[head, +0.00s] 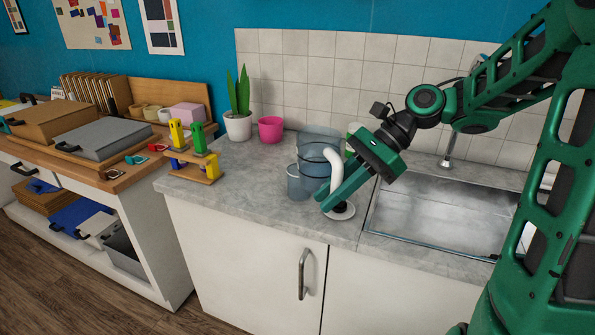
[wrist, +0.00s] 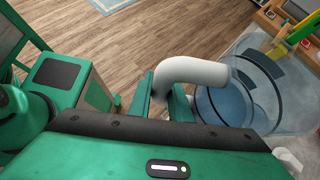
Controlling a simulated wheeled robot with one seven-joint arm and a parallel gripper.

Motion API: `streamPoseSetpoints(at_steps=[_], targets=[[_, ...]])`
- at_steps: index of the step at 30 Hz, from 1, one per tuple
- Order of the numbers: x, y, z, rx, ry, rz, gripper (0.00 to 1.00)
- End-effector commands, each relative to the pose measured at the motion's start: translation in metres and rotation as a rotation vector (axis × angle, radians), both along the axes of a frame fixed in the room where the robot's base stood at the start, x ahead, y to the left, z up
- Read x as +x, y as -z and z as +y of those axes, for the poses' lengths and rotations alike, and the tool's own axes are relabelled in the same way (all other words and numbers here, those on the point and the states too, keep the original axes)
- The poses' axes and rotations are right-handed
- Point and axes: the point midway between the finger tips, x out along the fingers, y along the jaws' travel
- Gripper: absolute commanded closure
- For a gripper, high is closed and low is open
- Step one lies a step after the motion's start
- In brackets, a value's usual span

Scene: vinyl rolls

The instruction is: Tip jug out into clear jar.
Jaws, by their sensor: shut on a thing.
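My gripper (head: 328,205) is shut on a thick white curved handle (head: 336,168), which also shows in the wrist view (wrist: 190,74). The handle appears to belong to the jug, whose see-through bluish body is hard to separate from the clear vessels beside it. A large clear vessel with dark bands (head: 318,138) stands behind and left of the handle. A smaller clear vessel (head: 297,184) is in front of it on the left. In the wrist view clear, bluish walls (wrist: 265,82) overlap right of the handle. I cannot tell the liquid level.
A sink (head: 430,215) lies right of my gripper. A white disc with a dark centre (head: 344,213) is on the counter beside the fingers. A pink pot (head: 270,129), a potted plant (head: 238,126) and a wooden tool rack (head: 192,170) stand left. Counter between is clear.

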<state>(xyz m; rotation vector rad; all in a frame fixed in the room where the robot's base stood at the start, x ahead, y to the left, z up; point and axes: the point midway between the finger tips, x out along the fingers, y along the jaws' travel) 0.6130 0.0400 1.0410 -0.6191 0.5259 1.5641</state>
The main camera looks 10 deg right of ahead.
Motion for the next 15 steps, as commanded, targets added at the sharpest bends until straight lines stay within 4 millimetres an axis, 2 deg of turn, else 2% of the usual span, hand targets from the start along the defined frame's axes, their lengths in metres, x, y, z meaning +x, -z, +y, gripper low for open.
streamPoseSetpoints(at_steps=[15], targets=[[-0.033, -0.028, -0.002, 0.000, 0.000, -0.001, 1.00]])
